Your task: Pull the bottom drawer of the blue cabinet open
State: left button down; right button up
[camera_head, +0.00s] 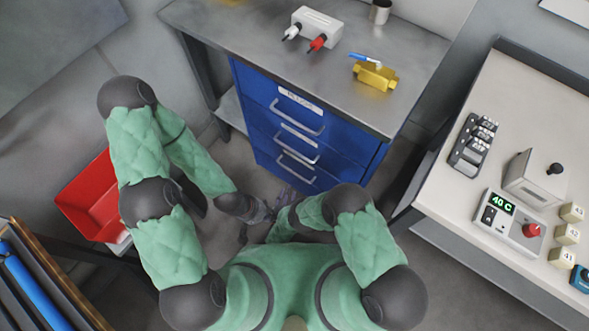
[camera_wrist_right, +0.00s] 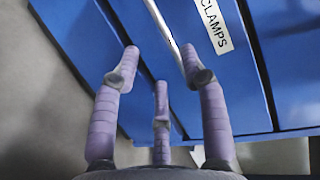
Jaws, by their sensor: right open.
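The blue cabinet (camera_head: 262,104) stands under the metal bench, with several drawers stacked on its front. The drawers carry bar handles and white labels; all look closed. The lowest visible handle (camera_head: 296,168) is near my right gripper (camera_head: 288,194), which is in front of the cabinet's lower part. In the right wrist view my right gripper (camera_wrist_right: 160,68) is open, its purple fingers facing a blue drawer front labelled CLAMPS (camera_wrist_right: 215,24). A metal handle (camera_wrist_right: 165,25) runs between the fingers' directions, not gripped. My left gripper (camera_head: 256,214) is lower, small and dark; its jaws are unclear.
The metal bench (camera_head: 230,42) holds a white box with plugs (camera_head: 317,27), a yellow block (camera_head: 375,76) and a metal cup (camera_head: 380,11). A red bin (camera_head: 90,200) is at the left. A pale table (camera_head: 480,105) with instruments is at the right.

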aim_at(293, 173)
jog(key=b+x, duration=0.3)
jog(key=x, duration=0.6)
jog(key=shift+w+f+b, duration=0.1)
jog(key=shift+w+b, duration=0.1)
jog(key=shift+b, duration=0.1)
jog(key=shift+w+d, duration=0.2)
jog(key=shift+w, duration=0.5)
grip_shut()
